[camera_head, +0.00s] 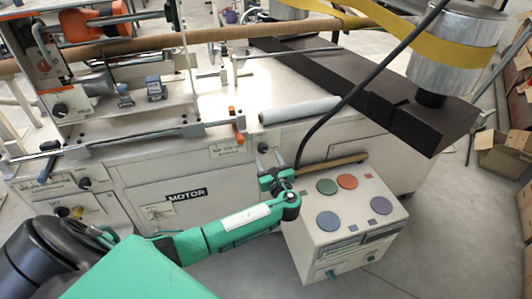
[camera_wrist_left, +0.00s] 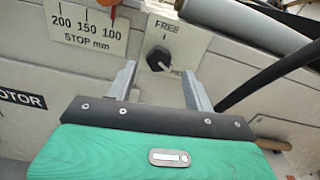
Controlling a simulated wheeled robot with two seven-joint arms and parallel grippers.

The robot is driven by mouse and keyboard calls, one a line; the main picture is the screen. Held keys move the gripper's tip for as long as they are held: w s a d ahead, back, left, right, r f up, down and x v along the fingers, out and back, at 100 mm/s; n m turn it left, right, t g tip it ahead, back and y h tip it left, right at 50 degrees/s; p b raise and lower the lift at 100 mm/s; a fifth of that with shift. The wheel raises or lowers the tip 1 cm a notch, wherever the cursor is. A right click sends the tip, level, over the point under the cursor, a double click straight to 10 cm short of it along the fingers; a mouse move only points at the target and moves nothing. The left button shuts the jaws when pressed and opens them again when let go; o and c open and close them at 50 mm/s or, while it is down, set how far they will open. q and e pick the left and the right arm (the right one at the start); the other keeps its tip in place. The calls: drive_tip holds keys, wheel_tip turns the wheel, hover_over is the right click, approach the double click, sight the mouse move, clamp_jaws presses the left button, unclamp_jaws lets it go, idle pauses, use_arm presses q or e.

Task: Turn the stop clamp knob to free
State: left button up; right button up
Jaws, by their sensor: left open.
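The stop clamp knob (camera_wrist_left: 158,60) is a small black knob on a light panel. The word FREE is printed above it, and a partly hidden label starting with H or R is at its lower right. Which mark the knob points to I cannot tell. My left gripper (camera_wrist_left: 157,76) is open, with its two grey fingers on either side of the knob in the wrist view and the knob just beyond the tips; no contact is visible. In the head view my left gripper (camera_head: 270,166) is close to the machine's front panel. My right gripper is out of view.
A STOP mm scale plate (camera_wrist_left: 88,28) is left of the knob. A black hose (camera_wrist_left: 270,78) and a brown tube (camera_wrist_left: 272,60) pass on the right. A control box (camera_head: 318,248) with coloured buttons stands close beside my left gripper.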

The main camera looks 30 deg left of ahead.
sight(264, 150)
use_arm(q)
drive_tip(key=x, duration=0.5)
drive_tip(key=shift+s, duration=0.1)
drive_tip(key=c, duration=1)
